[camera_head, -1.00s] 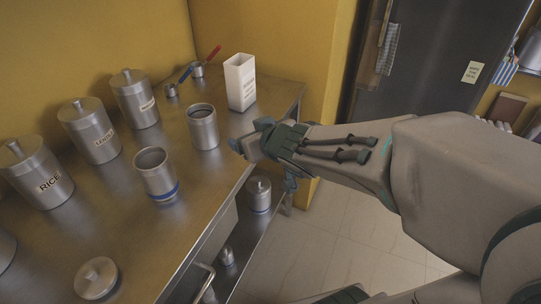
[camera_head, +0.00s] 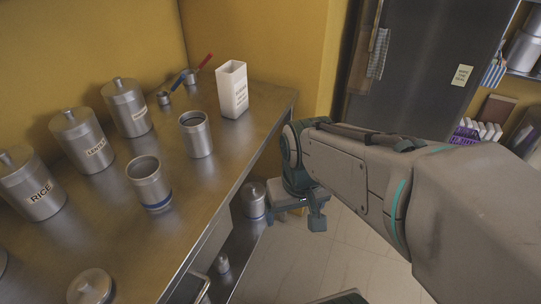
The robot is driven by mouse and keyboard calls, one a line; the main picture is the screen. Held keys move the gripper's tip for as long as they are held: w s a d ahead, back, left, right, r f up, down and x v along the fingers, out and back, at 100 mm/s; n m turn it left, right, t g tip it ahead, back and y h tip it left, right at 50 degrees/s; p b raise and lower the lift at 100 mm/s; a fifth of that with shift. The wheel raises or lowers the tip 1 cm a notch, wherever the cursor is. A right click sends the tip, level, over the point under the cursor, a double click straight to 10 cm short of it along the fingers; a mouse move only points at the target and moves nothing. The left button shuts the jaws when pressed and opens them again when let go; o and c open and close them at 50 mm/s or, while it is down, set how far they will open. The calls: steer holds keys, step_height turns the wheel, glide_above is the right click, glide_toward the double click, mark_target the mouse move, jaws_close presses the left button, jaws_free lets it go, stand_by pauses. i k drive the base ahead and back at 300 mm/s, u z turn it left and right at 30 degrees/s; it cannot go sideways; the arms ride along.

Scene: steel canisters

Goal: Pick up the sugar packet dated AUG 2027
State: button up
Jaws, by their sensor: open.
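No packet with a readable AUG 2027 date shows. Several white packets (camera_head: 488,130) stand in a purple crate (camera_head: 464,135) at the far right; their print is too small to read. A white, upright, box-like container (camera_head: 232,90) stands near the far right corner of the steel counter. It has small dark print that I cannot read. My gripper (camera_head: 297,214) points down beside the counter's right edge, over the floor. Its fingers are apart and it appears empty. It is well apart from both the crate and the white container.
The steel counter (camera_head: 105,235) holds lidded canisters marked RICE (camera_head: 33,187) and LENTILS (camera_head: 84,140), a third lidded canister (camera_head: 127,107), and two open canisters (camera_head: 150,183) (camera_head: 196,134). A loose lid (camera_head: 90,287) lies in front. Tiled floor (camera_head: 300,262) is clear to the right.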

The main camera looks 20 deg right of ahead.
mark_target(231, 77)
steer(key=u, duration=0.25)
steer(key=k, duration=0.4)
steer(key=z, duration=0.85)
steer(key=i, duration=1)
steer(key=u, duration=0.6)
